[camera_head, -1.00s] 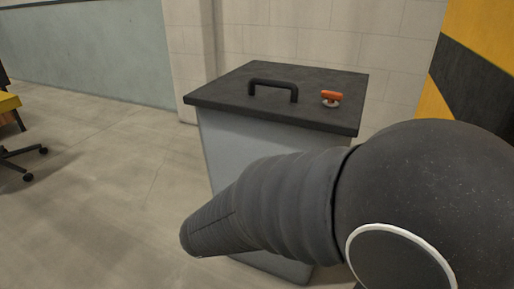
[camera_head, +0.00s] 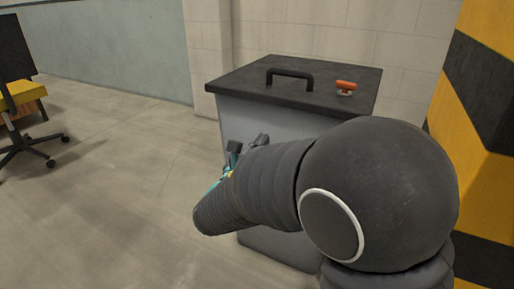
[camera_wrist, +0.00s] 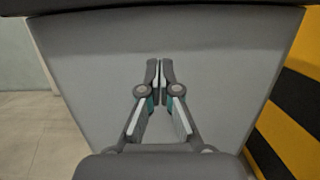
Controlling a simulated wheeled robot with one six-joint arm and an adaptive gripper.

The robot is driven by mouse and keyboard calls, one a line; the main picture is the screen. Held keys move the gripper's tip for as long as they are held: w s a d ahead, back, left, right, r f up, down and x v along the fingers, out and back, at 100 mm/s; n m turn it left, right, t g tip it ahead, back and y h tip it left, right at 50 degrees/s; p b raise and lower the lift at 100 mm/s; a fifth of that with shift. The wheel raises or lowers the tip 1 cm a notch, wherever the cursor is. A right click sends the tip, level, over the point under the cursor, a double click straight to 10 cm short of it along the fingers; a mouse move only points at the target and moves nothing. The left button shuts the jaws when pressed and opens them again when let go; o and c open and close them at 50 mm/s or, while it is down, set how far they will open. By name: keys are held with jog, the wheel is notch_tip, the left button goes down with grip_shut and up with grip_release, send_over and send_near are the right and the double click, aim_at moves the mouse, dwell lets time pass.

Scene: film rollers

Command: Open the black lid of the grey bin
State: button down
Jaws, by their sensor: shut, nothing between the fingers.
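The grey bin (camera_head: 236,118) stands against the wall with its black lid (camera_head: 312,97) lying flat and shut on top. The lid has a black arched handle (camera_head: 290,73) near its middle. My gripper (camera_head: 248,143) is partly hidden behind my own arm, beside the bin's upper front and below the lid. In the wrist view my gripper (camera_wrist: 160,71) is shut and empty, with its fingertips together in front of the bin's grey face (camera_wrist: 88,62). The lid's dark edge (camera_wrist: 60,5) runs along the top there. I cannot tell whether the fingertips touch the bin.
An orange-handled object (camera_head: 345,86) sits on the lid, right of the handle. A yellow and black striped structure (camera_head: 487,85) stands close on the right. A chair (camera_head: 30,140) is at the far left. The floor (camera_head: 125,180) left of the bin is clear.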

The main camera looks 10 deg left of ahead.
aim_at(277, 108)
jog(key=x, duration=0.5)
jog(key=shift+w, duration=0.15)
notch_tip(277, 108, up, 3)
jog(key=shift+w+d+r, duration=0.1)
jog(key=shift+w, duration=0.05)
jog(key=shift+r, duration=0.45)
